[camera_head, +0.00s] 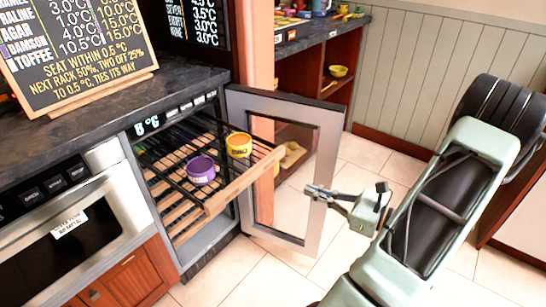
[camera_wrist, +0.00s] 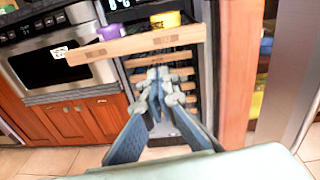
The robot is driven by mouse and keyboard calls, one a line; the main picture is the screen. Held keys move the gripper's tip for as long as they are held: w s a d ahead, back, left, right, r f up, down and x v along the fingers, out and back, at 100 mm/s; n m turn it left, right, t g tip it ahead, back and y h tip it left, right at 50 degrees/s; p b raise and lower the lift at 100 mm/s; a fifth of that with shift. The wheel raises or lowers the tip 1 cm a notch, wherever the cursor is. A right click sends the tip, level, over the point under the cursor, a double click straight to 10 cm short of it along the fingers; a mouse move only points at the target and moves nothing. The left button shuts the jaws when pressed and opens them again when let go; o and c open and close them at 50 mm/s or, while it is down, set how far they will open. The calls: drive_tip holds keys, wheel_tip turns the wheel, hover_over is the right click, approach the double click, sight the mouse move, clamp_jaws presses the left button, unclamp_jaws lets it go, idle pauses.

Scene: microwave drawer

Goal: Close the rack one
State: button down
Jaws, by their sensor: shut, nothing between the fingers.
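A cooler cabinet (camera_head: 188,258) stands under the counter with its glass door (camera_head: 326,165) swung open. Its top rack (camera_head: 243,184), with a pale wooden front bar, is pulled out past the cabinet front. A purple cup (camera_head: 201,170) and a yellow cup (camera_head: 239,145) stand on this rack. In the wrist view the rack's wooden bar (camera_wrist: 135,46) crosses the upper part, above and beyond my fingertips. The racks below it (camera_wrist: 170,87) sit back inside the cabinet. My gripper (camera_head: 312,192) is shut and empty, in front of the open door and apart from the rack; it also shows in the wrist view (camera_wrist: 158,88).
The open door stands to the right of the rack, near my arm. An oven (camera_head: 72,235) is left of the cooler. A chalkboard (camera_head: 78,45) stands on the counter. Tiled floor (camera_head: 278,280) is free in front of the cooler.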

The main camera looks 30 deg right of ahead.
drive_tip(key=s+d+r+m+t+h, duration=0.1)
drive_tip(key=d, duration=0.1)
drive_tip(key=b, duration=0.4)
approach(272, 162)
drive_tip(key=x, duration=0.6)
drive_tip(key=shift+w, duration=0.2)
drive_tip(key=shift+w+a+m, duration=0.1)
drive_tip(key=shift+w+m, duration=0.1)
drive_tip(key=shift+m, duration=0.1)
